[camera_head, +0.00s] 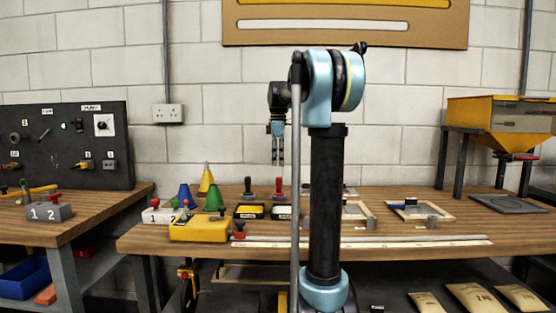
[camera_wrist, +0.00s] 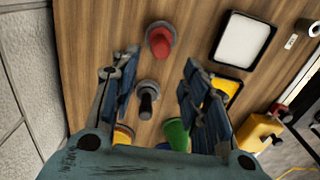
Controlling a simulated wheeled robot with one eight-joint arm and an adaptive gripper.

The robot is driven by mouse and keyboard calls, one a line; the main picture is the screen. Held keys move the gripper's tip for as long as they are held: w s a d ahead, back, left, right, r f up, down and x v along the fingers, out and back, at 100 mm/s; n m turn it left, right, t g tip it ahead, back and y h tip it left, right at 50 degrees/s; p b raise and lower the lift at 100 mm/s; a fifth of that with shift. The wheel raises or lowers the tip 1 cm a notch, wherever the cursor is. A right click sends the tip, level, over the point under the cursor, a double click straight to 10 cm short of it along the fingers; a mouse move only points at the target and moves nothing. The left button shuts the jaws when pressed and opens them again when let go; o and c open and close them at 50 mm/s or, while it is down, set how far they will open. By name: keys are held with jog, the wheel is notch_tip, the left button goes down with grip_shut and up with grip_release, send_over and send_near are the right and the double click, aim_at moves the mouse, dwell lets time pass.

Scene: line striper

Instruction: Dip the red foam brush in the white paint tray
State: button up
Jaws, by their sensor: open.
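The red foam brush (camera_head: 279,187) stands upright on the wooden bench in the head view. In the wrist view its red top (camera_wrist: 160,41) shows just beyond the gap between my fingers. My gripper (camera_head: 278,158) points down above it, open and empty. Its spread fingers (camera_wrist: 160,64) also show in the wrist view, with nothing between them gripped. The white paint tray (camera_wrist: 243,42) lies flat to the right of the red brush, a dark rim around a white surface. In the head view the tray (camera_head: 284,212) is partly hidden behind my arm.
A dark-handled brush (camera_wrist: 147,98) stands beside the red one. A yellow tray (camera_wrist: 231,88) lies near the white tray. Green (camera_head: 214,198), blue (camera_head: 186,196) and yellow (camera_head: 206,180) cones and a yellow box (camera_head: 199,229) stand to the left. A long pale strip (camera_head: 400,240) runs along the front.

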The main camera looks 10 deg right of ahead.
aim_at(279, 180)
jog(key=shift+d+f, duration=0.2)
jog(key=shift+f, duration=4.55)
jog(key=c, duration=1)
